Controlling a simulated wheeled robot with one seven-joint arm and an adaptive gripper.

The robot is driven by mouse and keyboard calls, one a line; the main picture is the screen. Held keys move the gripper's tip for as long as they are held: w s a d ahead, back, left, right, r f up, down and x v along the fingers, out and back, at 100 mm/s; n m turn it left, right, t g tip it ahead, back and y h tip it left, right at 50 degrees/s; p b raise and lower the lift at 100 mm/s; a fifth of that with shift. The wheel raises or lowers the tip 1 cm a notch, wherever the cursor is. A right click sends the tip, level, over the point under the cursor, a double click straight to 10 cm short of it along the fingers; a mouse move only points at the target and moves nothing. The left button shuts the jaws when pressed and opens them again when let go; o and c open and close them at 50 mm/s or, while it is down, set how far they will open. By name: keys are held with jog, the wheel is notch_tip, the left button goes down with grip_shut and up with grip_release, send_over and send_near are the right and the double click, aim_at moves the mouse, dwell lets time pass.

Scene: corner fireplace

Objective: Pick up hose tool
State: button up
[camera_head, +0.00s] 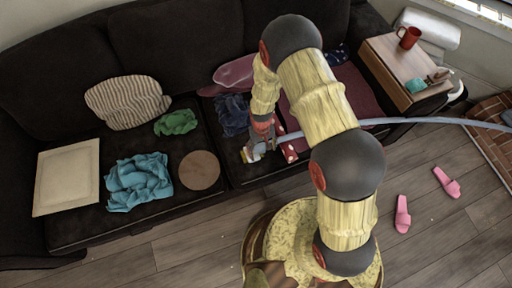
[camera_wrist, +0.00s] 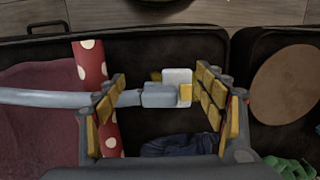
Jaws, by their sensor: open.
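The hose tool (camera_wrist: 160,95) is a pale blue-grey hose end with a grey body and a white and yellow head. In the wrist view it lies across the space between the fingers of my gripper (camera_wrist: 161,78), which is open. The fingers stand on either side, with gaps visible. In the head view my gripper (camera_head: 261,142) is low over the front of the dark sofa, and the white and yellow end of the hose tool (camera_head: 250,153) shows beside it. My fingers partly hide the tool there. The hose (camera_head: 400,121) runs right from it.
A red white-dotted item (camera_wrist: 92,60) lies under the hose. Dark blue cloth (camera_wrist: 180,145) and a brown round cushion (camera_wrist: 285,85) are near. On the sofa (camera_head: 150,230) are teal cloth (camera_head: 139,182) and a square board (camera_head: 66,178). A wooden box (camera_head: 385,75) holds a red mug (camera_head: 408,38).

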aim_at(259, 146)
jog(key=shift+t, duration=0.6)
jog(key=w, duration=0.2)
jog(key=w+a, duration=0.1)
jog(key=w, duration=0.1)
jog(key=shift+r, duration=0.25)
jog(key=shift+w+f, duration=0.15)
jog(key=shift+f, duration=0.1)
jog(key=f+b, duration=0.1)
jog(key=f, duration=0.1)
jog(key=f+b, duration=0.1)
jog(key=f, duration=0.1)
jog(key=w+f+b, duration=0.1)
jog(key=f, duration=0.2)
jog(key=shift+f+b, duration=0.1)
jog(key=shift+b, duration=0.3)
jog(key=c, duration=1.5)
jog(key=shift+c, duration=0.3)
jog(key=shift+r, duration=0.2)
